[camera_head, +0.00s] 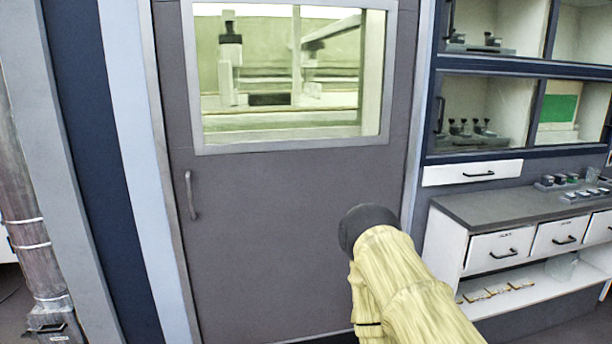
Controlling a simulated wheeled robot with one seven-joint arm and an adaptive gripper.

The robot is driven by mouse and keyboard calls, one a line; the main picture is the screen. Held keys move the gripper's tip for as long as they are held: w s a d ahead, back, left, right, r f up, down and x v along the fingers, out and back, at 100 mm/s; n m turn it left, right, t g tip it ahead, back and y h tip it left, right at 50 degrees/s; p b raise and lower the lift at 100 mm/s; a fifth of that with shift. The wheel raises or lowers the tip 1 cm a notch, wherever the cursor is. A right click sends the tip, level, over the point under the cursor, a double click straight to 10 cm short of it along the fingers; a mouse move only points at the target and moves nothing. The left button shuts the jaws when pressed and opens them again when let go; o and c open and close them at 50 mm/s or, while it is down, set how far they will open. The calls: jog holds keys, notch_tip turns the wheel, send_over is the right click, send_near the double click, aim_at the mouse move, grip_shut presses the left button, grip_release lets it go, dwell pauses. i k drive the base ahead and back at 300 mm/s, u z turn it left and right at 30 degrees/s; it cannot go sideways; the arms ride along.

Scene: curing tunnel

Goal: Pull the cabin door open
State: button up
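The cabin door (275,215) is a grey panel with a framed window in its upper part. It sits flush in its frame and looks closed. A grey vertical bar handle (190,195) is on its left side. My arm, in a pale yellow sleeve, reaches up from the bottom right and ends in a dark rounded part in front of the door's right side. No gripper fingers show; they are hidden or out of the picture. The arm's end is well to the right of the handle and apart from it.
A grey counter (520,205) with white drawers (500,248) stands right of the door, with glass-fronted cabinets (485,110) above it. A metal pipe (28,215) runs down at the far left. The space before the handle looks clear.

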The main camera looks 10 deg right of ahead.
aim_at(259, 221)
jog(key=k, duration=0.5)
jog(key=u, duration=0.75)
jog(key=i, duration=1.55)
jog(key=z, duration=0.75)
